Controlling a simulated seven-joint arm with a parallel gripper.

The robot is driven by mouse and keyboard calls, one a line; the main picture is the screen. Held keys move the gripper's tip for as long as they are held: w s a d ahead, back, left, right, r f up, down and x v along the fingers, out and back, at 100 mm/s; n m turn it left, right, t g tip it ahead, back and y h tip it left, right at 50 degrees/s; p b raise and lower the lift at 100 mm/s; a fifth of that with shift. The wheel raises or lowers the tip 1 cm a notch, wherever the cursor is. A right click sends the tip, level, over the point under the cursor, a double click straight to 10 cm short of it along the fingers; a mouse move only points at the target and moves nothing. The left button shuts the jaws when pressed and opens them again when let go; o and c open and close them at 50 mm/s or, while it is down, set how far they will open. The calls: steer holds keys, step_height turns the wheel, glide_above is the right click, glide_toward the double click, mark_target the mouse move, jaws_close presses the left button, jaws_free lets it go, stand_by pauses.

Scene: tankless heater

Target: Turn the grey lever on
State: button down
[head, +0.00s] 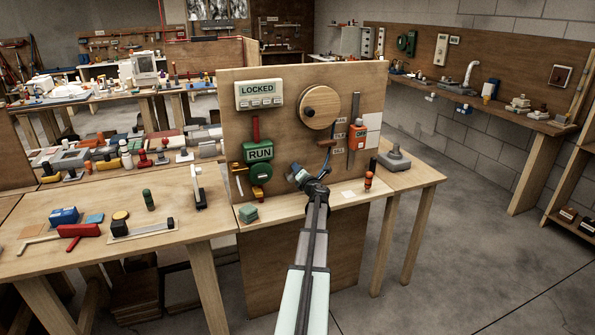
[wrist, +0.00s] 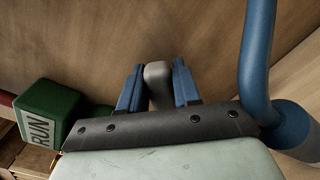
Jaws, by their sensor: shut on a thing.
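In the wrist view, a rounded grey lever end (wrist: 158,84) stands between the two blue fingers of my gripper (wrist: 158,75). My gripper is shut on it, close to the wooden panel. In the head view, my gripper (head: 296,174) is at the lower middle of the upright panel (head: 285,148), right of the green RUN box. The grey lever is hard to make out there, as my gripper and arm cover that spot. The lever's base and pivot are hidden.
The green RUN box (head: 260,153) also shows in the wrist view (wrist: 47,113). A blue curved rod (wrist: 256,65) rises close on the right there. The panel also bears a LOCKED sign (head: 259,94), a round wooden disc (head: 320,107) and an orange block (head: 366,132).

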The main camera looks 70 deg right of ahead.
steer(key=shift+s+f+m, duration=0.1)
steer(key=shift+f+m, duration=0.05)
steer(key=shift+m, duration=0.15)
steer(key=c, duration=0.9)
jaws_free()
steer(key=v, duration=1.3)
steer(key=shift+s+a, duration=0.25)
steer(key=shift+s, duration=0.05)
